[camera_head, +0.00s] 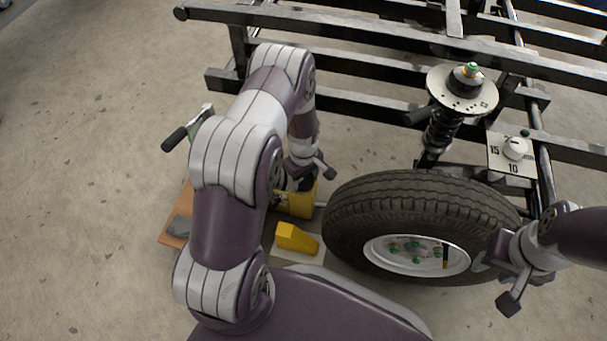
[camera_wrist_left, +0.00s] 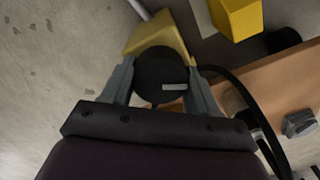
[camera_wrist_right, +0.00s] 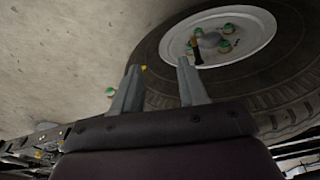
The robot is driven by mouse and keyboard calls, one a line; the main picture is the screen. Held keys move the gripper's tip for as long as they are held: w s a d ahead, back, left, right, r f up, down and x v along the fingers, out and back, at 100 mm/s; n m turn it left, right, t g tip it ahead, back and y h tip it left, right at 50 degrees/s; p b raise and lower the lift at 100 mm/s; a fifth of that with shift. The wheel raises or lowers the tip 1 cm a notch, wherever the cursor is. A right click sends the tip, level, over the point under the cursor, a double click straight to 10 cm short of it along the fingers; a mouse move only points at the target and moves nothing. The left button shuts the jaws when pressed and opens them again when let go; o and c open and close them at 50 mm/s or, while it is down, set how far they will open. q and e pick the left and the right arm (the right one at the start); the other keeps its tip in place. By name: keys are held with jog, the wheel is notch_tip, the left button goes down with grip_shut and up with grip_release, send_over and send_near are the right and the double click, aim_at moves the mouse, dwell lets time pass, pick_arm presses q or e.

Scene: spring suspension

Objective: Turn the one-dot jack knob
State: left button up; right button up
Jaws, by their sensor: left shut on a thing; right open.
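A yellow jack (camera_head: 298,204) stands on the floor left of the tire, partly hidden by my left arm. In the left wrist view, a round black knob (camera_wrist_left: 160,68) with a short light bar on its face sits against the jack's yellow body (camera_wrist_left: 160,35). My left gripper (camera_wrist_left: 160,76) is shut on this knob, one finger on each side. I cannot make out any dots on it. In the head view, my left gripper (camera_head: 300,180) hides the knob. My right gripper (camera_head: 497,282) is open and empty beside the wheel's right side; it also shows in the right wrist view (camera_wrist_right: 158,68).
The tire (camera_head: 420,205) lies close right of the jack. A yellow wedge block (camera_head: 297,240) is in front of the jack, and a wooden board (camera_head: 170,228) is left of it. The black frame (camera_head: 380,35) with a spring strut (camera_head: 440,130) fills the back right.

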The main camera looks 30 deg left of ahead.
pick_arm(q)
jog(key=m+p, duration=0.3)
jog(key=m, duration=0.1)
jog(key=shift+r+p, duration=0.2)
jog(key=shift+p, duration=0.15)
jog(key=shift+f+m+p, duration=0.1)
jog(key=shift+m+p, duration=0.85)
jog(key=shift+m, duration=0.55)
jog(key=shift+w, duration=0.1)
jog(key=o, duration=1)
jog(key=shift+f, duration=0.1)
jog(key=shift+o, duration=0.2)
notch_tip(320, 180, up, 13)
jog(key=p, duration=0.7)
jog(key=shift+f, duration=0.15)
